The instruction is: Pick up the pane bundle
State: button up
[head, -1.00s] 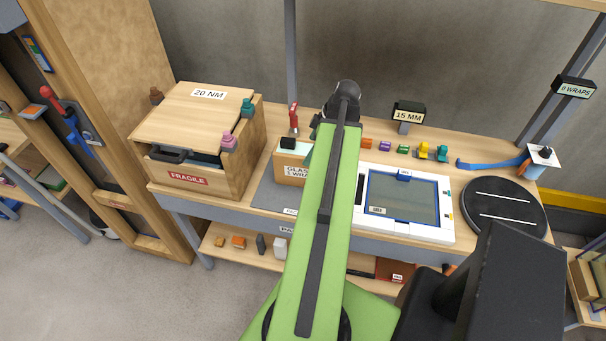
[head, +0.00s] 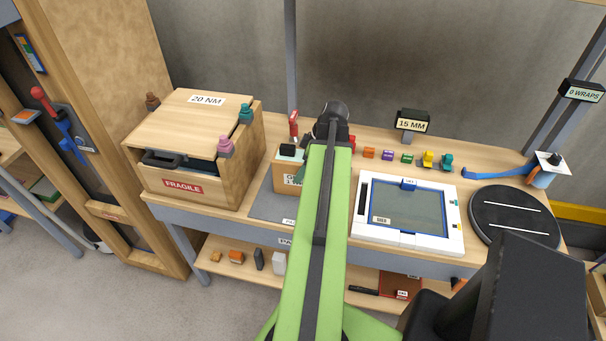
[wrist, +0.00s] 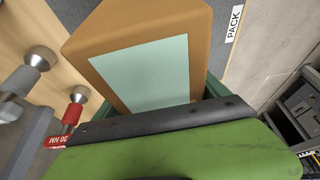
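The pane bundle seems to be the brown block (head: 282,185) with a partly hidden label starting "GL". It stands on the grey mat, left of my arm, which hides its right part. In the wrist view the brown block (wrist: 125,30) shows close up, with a pale green panel on its face. My gripper (wrist: 160,96) is at the block, with a bit of dark green finger showing at each side of it. The finger contact is hidden behind the dark bar and green body of my wrist. In the head view my arm hides the gripper.
A wooden crate (head: 152,185) marked FRAGILE stands at the left. A white tray (head: 358,228) with a blue-framed glass panel and a black turntable (head: 515,216) are at the right. A red-handled tool (wrist: 75,105) stands beside the block. Small coloured pieces line the back.

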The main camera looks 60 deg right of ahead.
jog(key=c, duration=1.6)
jog(key=shift+o, duration=0.2)
jog(key=shift+r, duration=0.1)
notch_tip(320, 180, up, 4)
jog(key=p, duration=0.4)
jog(key=shift+r, duration=0.15)
jog(key=s+d+r+p, duration=0.6)
jog(key=d+p, duration=0.1)
jog(key=d, duration=0.2)
jog(key=shift+s+d+r, duration=0.2)
jog(key=shift+s+d, duration=0.05)
jog(key=shift+s, duration=0.15)
